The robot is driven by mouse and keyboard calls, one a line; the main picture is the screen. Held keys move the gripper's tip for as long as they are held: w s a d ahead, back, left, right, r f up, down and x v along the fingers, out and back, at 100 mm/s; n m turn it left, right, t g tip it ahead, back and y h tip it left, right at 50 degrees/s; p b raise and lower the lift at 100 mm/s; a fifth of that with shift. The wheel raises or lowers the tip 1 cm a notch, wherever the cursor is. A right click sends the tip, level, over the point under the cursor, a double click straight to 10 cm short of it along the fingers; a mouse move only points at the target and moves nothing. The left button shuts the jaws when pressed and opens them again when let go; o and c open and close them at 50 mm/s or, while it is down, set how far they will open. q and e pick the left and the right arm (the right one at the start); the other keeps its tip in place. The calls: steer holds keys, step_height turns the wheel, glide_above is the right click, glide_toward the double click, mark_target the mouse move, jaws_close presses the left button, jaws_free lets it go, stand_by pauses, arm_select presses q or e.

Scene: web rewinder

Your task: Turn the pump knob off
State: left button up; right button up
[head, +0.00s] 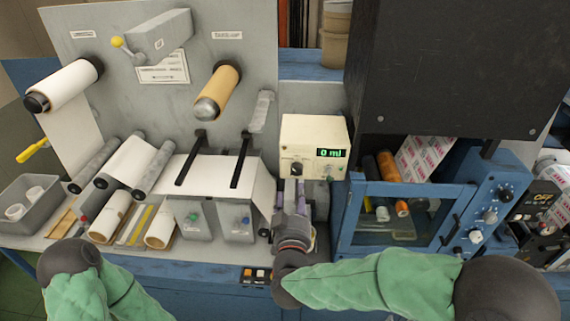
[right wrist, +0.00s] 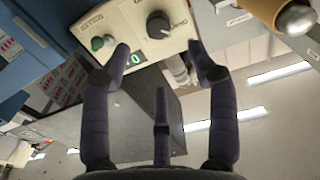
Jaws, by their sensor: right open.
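The cream control box (head: 315,132) stands mid-bench with a green-lit display (head: 329,153) reading what looks like 0 mJ. Its black knob (head: 296,168) is at lower left on the front, and a green button (head: 328,178) is at lower right. My right gripper (head: 289,186) is open and empty just in front of and below the knob. In the right wrist view the knob (right wrist: 158,24) lies beyond the spread fingers (right wrist: 160,55), with a visible gap; the box appears turned over. I cannot read the knob's label or setting. My left gripper is out of view; only its arm shows.
A blue cabinet (head: 346,230) with a window and side knobs (head: 490,216) stands close right of the box. A grey panel (head: 230,60) with rollers is at left. A grey station (head: 205,218) with two small knobs sits left of my right gripper. A grey bin (head: 28,215) is far left.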

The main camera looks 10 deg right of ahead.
mark_target(297, 171)
steer(key=p+x, duration=0.1)
steer(key=x, duration=0.9)
steer(key=shift+w+d, duration=0.2)
steer(key=shift+w, duration=0.1)
steer(key=shift+c, duration=0.3)
steer(key=c, duration=1.1)
